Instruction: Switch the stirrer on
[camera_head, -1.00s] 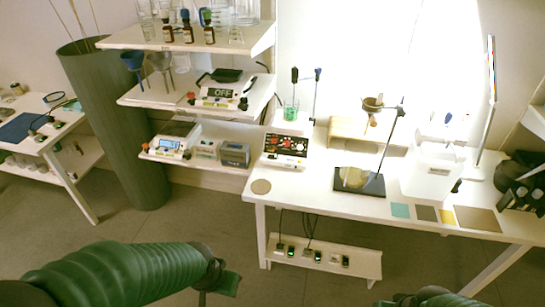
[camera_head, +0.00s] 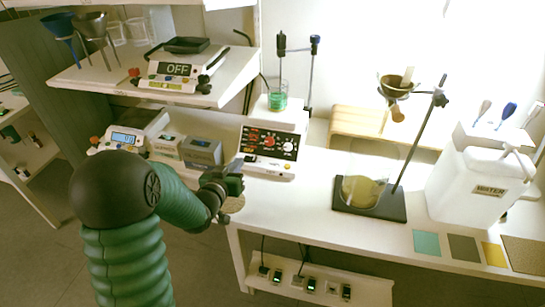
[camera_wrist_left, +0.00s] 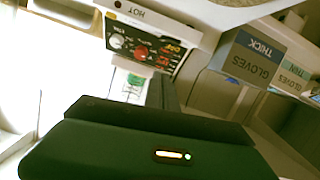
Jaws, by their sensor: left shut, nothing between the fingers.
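The stirrer (camera_head: 272,148) is a white box with a black front panel, red displays and knobs, at the left end of the white bench. A beaker of green liquid (camera_head: 277,101) stands on its top. In the left wrist view the stirrer panel (camera_wrist_left: 145,42) shows rotated near the top, with "HOT" printed beside it. My left gripper (camera_head: 238,168) is shut and empty, just left of the stirrer's lower front. I cannot tell whether it touches. In the left wrist view my dark green gripper body fills the bottom. My right gripper is out of view.
Glove boxes (camera_head: 201,152) stand on the low shelf left of the stirrer. A scale marked OFF (camera_head: 178,70) sits on the shelf above. A stand with a flask (camera_head: 362,188) and a water container (camera_head: 478,188) are to the right. Bench front between is clear.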

